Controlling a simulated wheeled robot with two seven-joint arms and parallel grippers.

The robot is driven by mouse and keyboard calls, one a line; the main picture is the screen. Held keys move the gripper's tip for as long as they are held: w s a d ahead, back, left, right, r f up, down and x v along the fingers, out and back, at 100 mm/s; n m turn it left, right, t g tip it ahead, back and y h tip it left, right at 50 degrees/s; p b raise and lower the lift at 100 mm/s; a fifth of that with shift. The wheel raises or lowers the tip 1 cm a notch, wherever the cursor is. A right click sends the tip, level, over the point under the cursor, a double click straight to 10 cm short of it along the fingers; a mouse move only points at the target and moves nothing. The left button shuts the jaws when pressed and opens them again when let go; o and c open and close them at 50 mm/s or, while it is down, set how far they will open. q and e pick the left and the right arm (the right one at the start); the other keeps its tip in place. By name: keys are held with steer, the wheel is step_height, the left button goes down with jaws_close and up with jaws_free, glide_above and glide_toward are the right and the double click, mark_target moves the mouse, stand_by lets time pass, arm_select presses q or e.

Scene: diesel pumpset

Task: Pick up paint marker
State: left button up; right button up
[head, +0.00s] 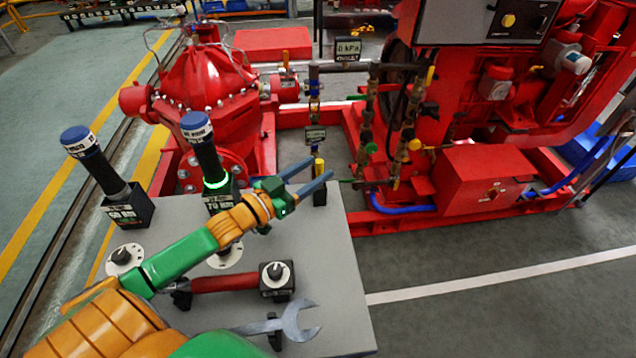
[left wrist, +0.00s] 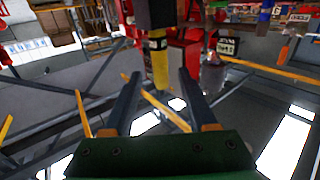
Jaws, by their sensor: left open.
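The paint marker (head: 319,165) is a small yellow stick standing in a black holder (head: 320,193) at the right back edge of the grey table. My left gripper (head: 322,168) reaches across the table, its two blue-grey fingers apart and pointing at the marker. In the left wrist view the yellow marker (left wrist: 160,68) shows between and just beyond the open fingertips (left wrist: 158,74), apart from both. The black holder (left wrist: 155,14) is at the top of that view. My right gripper is not in view.
The grey table (head: 345,300) holds two torque tools with blue caps (head: 76,140) (head: 196,125), a red-handled tool (head: 222,283), a dial block (head: 277,278) and a wrench (head: 292,322). The red pumpset (head: 205,80) stands behind the table.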

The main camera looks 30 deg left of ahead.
mark_target(323, 161)
arm_select(q)
steer(key=x, duration=0.5)
steer(key=shift+w+r, duration=0.2)
steer(key=shift+r, duration=0.2)
jaws_close()
steer(key=shift+r, duration=0.1)
